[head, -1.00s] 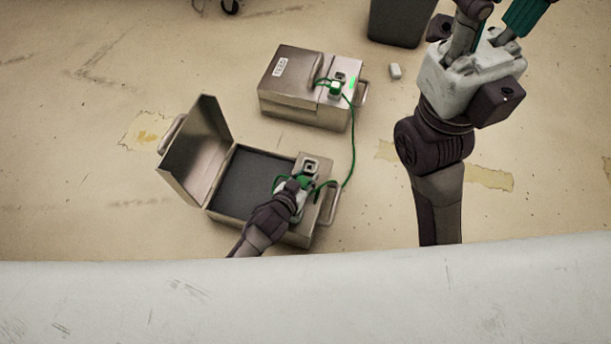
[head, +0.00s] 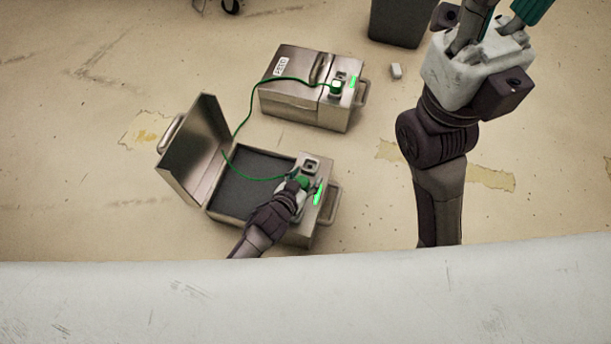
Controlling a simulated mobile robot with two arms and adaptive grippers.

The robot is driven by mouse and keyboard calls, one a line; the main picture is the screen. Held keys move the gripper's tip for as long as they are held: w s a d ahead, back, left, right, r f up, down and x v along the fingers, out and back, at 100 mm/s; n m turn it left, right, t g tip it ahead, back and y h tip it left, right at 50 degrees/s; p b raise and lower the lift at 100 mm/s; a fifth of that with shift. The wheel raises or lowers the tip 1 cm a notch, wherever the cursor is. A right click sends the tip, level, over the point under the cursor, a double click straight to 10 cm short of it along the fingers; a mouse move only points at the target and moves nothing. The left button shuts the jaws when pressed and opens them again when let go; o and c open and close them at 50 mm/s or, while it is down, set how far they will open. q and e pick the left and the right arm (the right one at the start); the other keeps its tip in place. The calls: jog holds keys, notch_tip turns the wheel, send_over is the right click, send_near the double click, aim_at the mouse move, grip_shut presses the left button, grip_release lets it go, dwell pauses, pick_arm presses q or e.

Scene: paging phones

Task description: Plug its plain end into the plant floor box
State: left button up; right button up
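An open metal floor box (head: 222,215) stands in the middle with its lid raised to the left. A green plug (head: 303,181) sits at the socket panel on its right side, beside a lit green strip (head: 318,193). My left gripper (head: 302,183) is over that panel with its fingers around the plug; whether they press on it cannot be told. A green cable (head: 252,100) runs from this plug to another plug (head: 336,86) on a closed, labelled metal box (head: 300,95) behind, where a green strip is also lit. My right gripper (head: 490,30) is at the upper right, its fingers partly cut off.
A dark bin (head: 397,20) stands at the top. A pale surface (head: 300,300) spans the foreground. The floor left of the boxes is clear.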

pick_arm(q)
jog(key=shift+s+d+f, duration=0.1)
jog(key=shift+s+f, duration=0.25)
jog(key=shift+s, duration=0.05)
jog(key=shift+s+r, duration=0.1)
jog(key=shift+s, duration=0.1)
jog(key=v, duration=1)
jog(key=shift+a+r, duration=0.25)
jog(key=shift+r, duration=0.05)
jog(key=shift+s+a+r, duration=0.25)
jog(key=shift+s+r, duration=0.05)
jog(key=shift+r, duration=0.05)
